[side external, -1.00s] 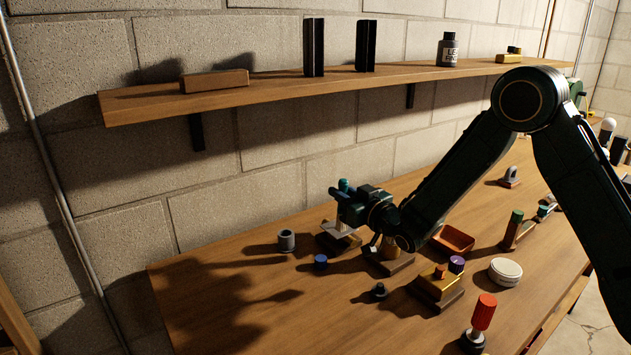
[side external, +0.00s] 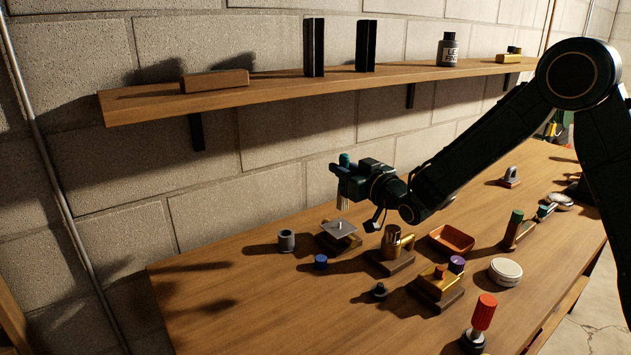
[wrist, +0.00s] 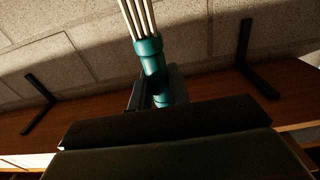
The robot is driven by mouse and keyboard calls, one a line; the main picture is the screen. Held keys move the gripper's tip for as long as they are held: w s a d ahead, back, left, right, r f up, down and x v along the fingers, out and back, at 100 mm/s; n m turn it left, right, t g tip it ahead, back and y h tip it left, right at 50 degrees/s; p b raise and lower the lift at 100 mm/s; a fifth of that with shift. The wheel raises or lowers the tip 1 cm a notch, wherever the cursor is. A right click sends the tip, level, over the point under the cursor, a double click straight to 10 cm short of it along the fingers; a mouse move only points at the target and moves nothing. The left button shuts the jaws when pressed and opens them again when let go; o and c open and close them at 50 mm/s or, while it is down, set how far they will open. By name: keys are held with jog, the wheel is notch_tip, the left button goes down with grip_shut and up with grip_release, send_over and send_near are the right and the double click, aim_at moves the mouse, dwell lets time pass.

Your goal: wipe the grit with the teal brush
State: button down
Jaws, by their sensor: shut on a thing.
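My gripper (side external: 346,180) is shut on the teal brush (side external: 345,160). In the side view the brush is upright with its pale bristles pointing down, held in the air above a grey square plate (side external: 339,228) with a small pin on it. A clear gap shows between the bristles and the plate. In the wrist view the brush's teal handle (wrist: 153,68) runs up from my gripper, with pale bristles at the top edge. I cannot make out the grit in either view.
A brass fitting (side external: 392,239) on a wooden block, an orange tray (side external: 452,240), a grey cup (side external: 286,241) and a blue cap (side external: 321,262) stand nearby. A red-handled tool (side external: 483,313) is at the front. The shelf (side external: 280,92) runs behind. The table's left front is clear.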

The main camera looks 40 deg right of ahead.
aim_at(346, 201)
dwell(0.5)
jog(key=shift+f, duration=3.4)
jog(key=shift+w+f, duration=0.35)
jog(key=shift+f, duration=0.25)
jog(key=shift+w, duration=3.1)
jog(key=shift+s, duration=3.3)
jog(key=shift+s+r, duration=0.15)
jog(key=shift+s, duration=0.05)
notch_tip(346, 201, up, 8)
jog(key=shift+f, duration=0.15)
